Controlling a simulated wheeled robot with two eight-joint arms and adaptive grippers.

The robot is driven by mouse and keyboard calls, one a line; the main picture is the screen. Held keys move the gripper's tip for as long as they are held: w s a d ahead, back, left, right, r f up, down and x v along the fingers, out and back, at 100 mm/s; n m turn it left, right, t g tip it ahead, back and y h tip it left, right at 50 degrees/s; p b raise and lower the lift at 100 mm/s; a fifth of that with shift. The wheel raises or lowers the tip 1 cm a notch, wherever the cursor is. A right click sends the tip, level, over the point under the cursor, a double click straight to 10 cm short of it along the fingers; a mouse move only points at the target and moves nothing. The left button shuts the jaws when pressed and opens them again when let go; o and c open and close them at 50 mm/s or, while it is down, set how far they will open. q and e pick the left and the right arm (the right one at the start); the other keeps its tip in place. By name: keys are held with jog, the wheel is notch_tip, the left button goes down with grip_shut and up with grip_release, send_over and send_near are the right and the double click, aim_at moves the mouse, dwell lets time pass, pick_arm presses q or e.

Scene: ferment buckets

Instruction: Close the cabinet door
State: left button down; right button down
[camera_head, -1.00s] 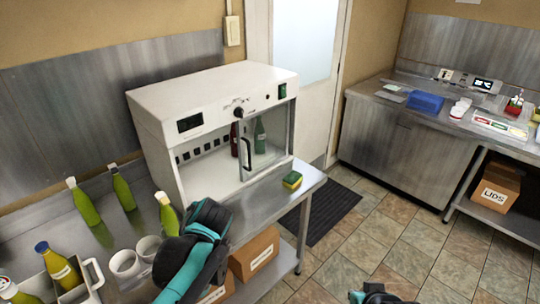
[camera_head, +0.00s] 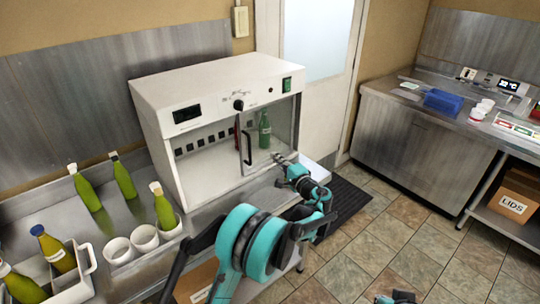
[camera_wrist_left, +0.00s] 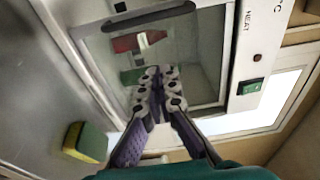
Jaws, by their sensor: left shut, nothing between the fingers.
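The white cabinet (camera_head: 215,85) stands on the steel counter with a red and a green bottle inside. Its glass door has a dark handle (camera_head: 246,147) near the middle of the front; how far the door stands open I cannot tell. My left gripper (camera_head: 281,157) is shut and empty at the lower right of the cabinet front, right of the handle. In the left wrist view the shut fingertips (camera_wrist_left: 157,78) overlap the glass door (camera_wrist_left: 185,60), with the handle (camera_wrist_left: 150,15) above them. Contact with the door cannot be told.
A yellow-green sponge (camera_wrist_left: 85,142) lies on the counter. Green bottles (camera_head: 165,208) and white cups (camera_head: 145,238) stand left of my arm.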

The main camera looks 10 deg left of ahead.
pick_arm(q)
jog(key=b, duration=0.2)
send_near(257, 140)
jog(key=x, duration=0.4)
jog(key=shift+r, duration=0.1)
jog(key=s+a, duration=0.1)
jog(key=s+a+b, duration=0.1)
jog(key=s, duration=0.1)
jog(key=shift+s+a+r, duration=0.1)
jog(key=shift+a, duration=0.05)
jog(key=shift+s, duration=0.1)
jog(key=s+a+b, duration=0.1)
jog(key=s+a, duration=1.5)
jog(key=s, duration=0.5)
jog(key=shift+a, duration=0.25)
